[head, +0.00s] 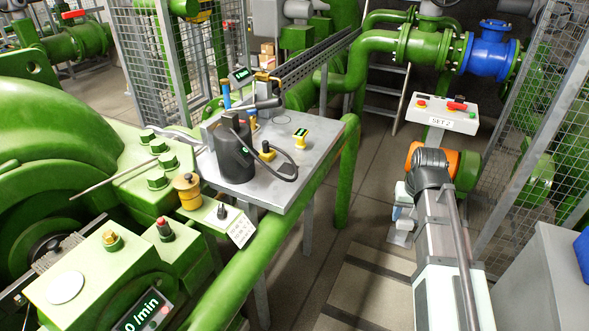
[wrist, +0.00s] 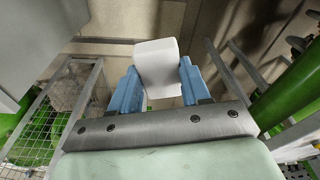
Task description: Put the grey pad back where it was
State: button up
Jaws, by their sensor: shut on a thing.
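My gripper (head: 402,214) hangs at the right of the head view, out over the floor and apart from the steel table. In the wrist view my gripper (wrist: 158,82) has its two blue fingers shut on a pale grey pad (wrist: 158,60). The pad sticks out past the fingertips. In the head view the pad (head: 400,237) shows small, below the blue fingers. Its far side is hidden. I cannot make out which spot it came from.
A steel table (head: 318,165) bears a black cylinder (head: 230,152) with a cable, a yellow stand (head: 301,138) and tools. A green machine (head: 70,130) fills the left. A control box (head: 442,113) stands behind my arm, mesh fence (head: 535,165) to the right. Floor between table and arm is clear.

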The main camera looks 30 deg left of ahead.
jog(key=a+r+n, duration=0.2)
jog(key=a+r, duration=0.2)
jog(key=a, duration=0.6)
jog(key=a+r+n, duration=0.1)
jog(key=a+r, duration=0.3)
jog(key=a, duration=0.7)
jog(key=a+r+n, duration=0.2)
jog(key=a+r, duration=0.2)
jog(key=a, duration=0.6)
notch_tip(320, 180, up, 3)
send_over(293, 169)
jog(key=shift+n+g+y, duration=0.3)
jog(key=shift+n+y, duration=0.1)
jog(key=shift+s+d+f, duration=0.1)
jog(key=shift+f, duration=2.3)
jog(key=shift+s+d+f, duration=0.1)
jog(key=shift+f, duration=2.3)
jog(key=shift+f, duration=0.1)
jog(key=o, duration=1.2)
notch_tip(293, 169, up, 12)
jog(key=s+d, duration=0.1)
jog(key=shift+d, duration=0.15)
jog(key=shift+s, duration=0.1)
